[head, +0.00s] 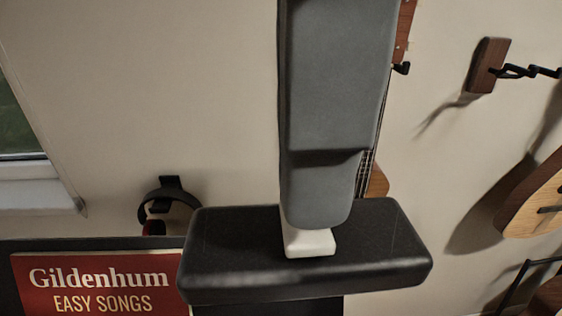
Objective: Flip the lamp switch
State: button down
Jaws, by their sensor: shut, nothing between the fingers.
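A black, box-shaped lamp (385,245) with rounded edges lies across the lower middle of the head view, at the top of a dark music stand (265,308). A small white switch (312,245) stands on its upper face. My grey gripper (317,205) reaches down from the top of the picture, shut and empty. Its rounded tip is right over the switch and hides the switch's upper part. I cannot tell whether tip and switch touch. No light from the lamp shows.
A red song book (95,283) rests on the stand at lower left. Black headphones (165,205) hang on the wall behind. A guitar (378,180) is partly hidden behind my gripper. Another guitar (535,198) and a wall hanger (488,65) are at right. A window is at far left.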

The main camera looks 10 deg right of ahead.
aim_at(309, 234)
jog(key=shift+f+b, duration=0.6)
jog(key=shift+f, duration=0.35)
dwell(0.4)
jog(key=shift+r, duration=0.1)
notch_tip(309, 234, up, 7)
jog(key=p, duration=0.6)
dwell(0.5)
